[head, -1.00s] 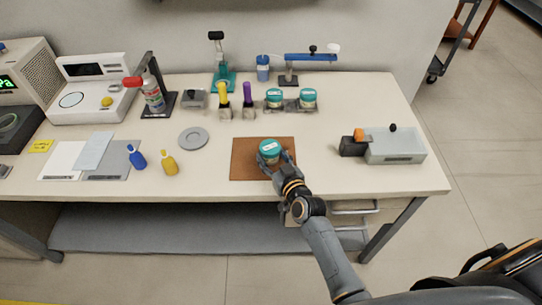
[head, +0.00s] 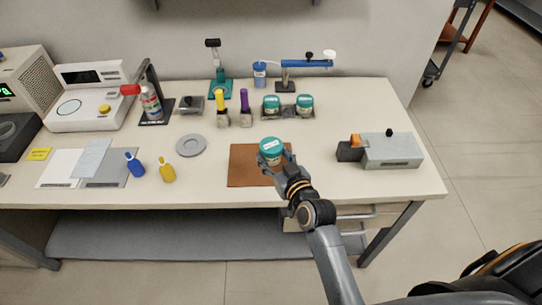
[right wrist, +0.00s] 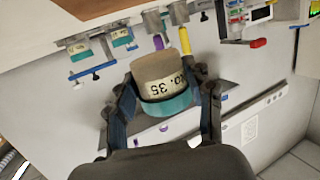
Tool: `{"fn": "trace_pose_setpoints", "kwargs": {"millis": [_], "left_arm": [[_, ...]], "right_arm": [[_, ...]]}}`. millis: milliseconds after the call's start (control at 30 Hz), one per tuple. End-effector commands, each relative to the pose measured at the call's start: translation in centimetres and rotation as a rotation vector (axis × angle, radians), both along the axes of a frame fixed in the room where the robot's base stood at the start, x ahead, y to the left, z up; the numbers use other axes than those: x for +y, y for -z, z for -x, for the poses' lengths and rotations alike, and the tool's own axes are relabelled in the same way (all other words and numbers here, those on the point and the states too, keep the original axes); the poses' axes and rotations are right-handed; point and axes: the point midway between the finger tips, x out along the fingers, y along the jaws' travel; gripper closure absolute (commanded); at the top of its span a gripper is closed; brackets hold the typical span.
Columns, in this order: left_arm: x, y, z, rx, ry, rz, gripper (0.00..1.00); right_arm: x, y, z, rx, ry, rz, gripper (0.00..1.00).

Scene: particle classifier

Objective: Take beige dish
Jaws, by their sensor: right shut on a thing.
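My right gripper (head: 275,162) is shut on a jar (head: 271,149) with a teal lid, a white label band and a beige body. The jar is held above the brown mat (head: 246,178). In the right wrist view the jar (right wrist: 160,68) sits between both fingers of the gripper (right wrist: 162,95); its label reads "No. 35" upside down, and the teal lid is at the bottom of the picture. Two similar teal-lidded jars (head: 271,105) (head: 305,104) stand in a rack at the back. My left gripper is not in view.
A round grey dish (head: 191,145) lies left of the mat. A grey device (head: 390,150) is at the right. The table between mat and grey device is clear.

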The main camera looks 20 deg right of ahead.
Motion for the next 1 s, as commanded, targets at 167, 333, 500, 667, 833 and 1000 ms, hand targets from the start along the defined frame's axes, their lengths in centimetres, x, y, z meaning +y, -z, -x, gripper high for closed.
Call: {"fn": "trace_pose_setpoints", "kwargs": {"millis": [167, 333, 500, 667, 833, 1000], "left_arm": [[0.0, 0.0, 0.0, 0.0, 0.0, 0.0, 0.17], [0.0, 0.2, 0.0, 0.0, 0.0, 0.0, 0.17], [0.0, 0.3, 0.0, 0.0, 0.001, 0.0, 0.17], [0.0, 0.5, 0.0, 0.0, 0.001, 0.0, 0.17], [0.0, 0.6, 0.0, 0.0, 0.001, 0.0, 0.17], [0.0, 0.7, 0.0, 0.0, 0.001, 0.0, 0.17]], "right_arm": [[0.1, -1.8, 1.8, -0.001, 0.0, 0.0, 0.99], [0.1, -2.7, 4.0, -0.001, 0.0, 0.0, 0.99], [0.1, -3.5, 5.9, 0.0, 0.0, 0.0, 0.99], [0.2, -4.2, 7.4, -0.001, -0.001, 0.0, 0.99], [0.2, -4.8, 8.6, -0.001, 0.0, 0.0, 0.99], [0.2, -5.2, 9.5, -0.001, 0.0, 0.001, 0.99]]}}
